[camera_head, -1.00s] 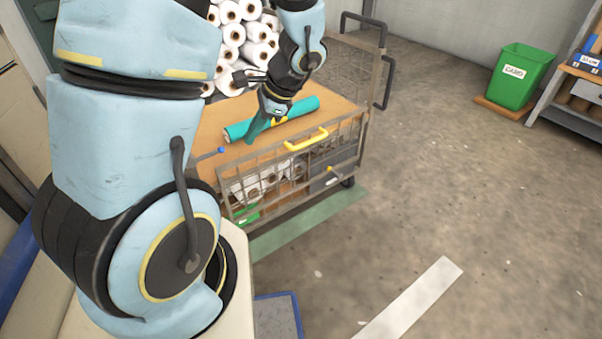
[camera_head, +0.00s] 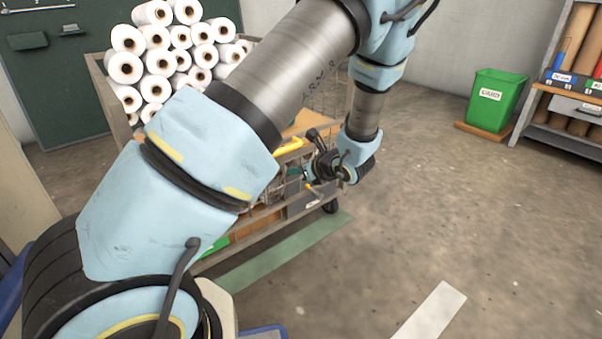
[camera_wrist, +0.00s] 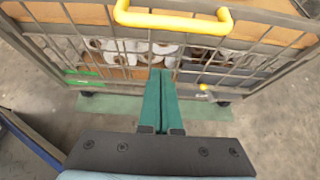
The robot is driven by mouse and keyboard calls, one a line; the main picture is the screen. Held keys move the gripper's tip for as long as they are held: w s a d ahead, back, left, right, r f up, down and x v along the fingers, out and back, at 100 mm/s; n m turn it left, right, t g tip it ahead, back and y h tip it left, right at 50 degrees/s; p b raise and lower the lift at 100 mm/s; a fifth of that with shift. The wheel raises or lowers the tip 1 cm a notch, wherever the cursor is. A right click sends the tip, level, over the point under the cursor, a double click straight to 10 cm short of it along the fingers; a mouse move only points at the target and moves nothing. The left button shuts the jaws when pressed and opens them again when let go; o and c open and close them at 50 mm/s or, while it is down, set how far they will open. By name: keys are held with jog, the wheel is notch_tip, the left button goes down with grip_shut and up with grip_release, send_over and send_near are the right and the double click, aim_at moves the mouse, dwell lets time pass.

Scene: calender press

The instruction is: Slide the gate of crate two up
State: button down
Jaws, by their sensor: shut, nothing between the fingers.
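The wheeled wire crate (camera_head: 262,221) stands ahead of me; no number is readable on it. Its front mesh gate (camera_wrist: 60,45) carries a yellow handle (camera_wrist: 172,22), seen near the top of the wrist view and partly in the head view (camera_head: 288,146). The gate looks down, across the crate's front. My gripper (camera_wrist: 157,73) is shut and empty, its green fingers pointing at the gate's mesh below the handle. I cannot tell whether the fingertips touch it. In the head view my arm hides much of the gate and crate top.
White rolls (camera_head: 180,62) are stacked at the back of the crate. A small yellow knob (camera_wrist: 203,87) sits low right on the crate's front. A green bin (camera_head: 497,100) and shelf (camera_head: 567,110) stand far right.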

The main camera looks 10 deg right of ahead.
jog(key=shift+w+a+r+b, duration=0.25)
jog(key=shift+w+a, duration=0.1)
jog(key=shift+w, duration=0.4)
jog(key=shift+w+a+r+b, duration=0.1)
jog(key=shift+w+a+r, duration=0.1)
jog(key=shift+w+a, duration=0.35)
jog(key=shift+w+a+r+b, duration=0.2)
jog(key=shift+w+r, duration=0.05)
jog(key=shift+w, duration=0.65)
jog(key=shift+r, duration=0.1)
notch_tip(320, 180, up, 21)
jog(key=p, duration=1.5)
jog(key=shift+w, duration=0.15)
jog(key=shift+a, duration=0.1)
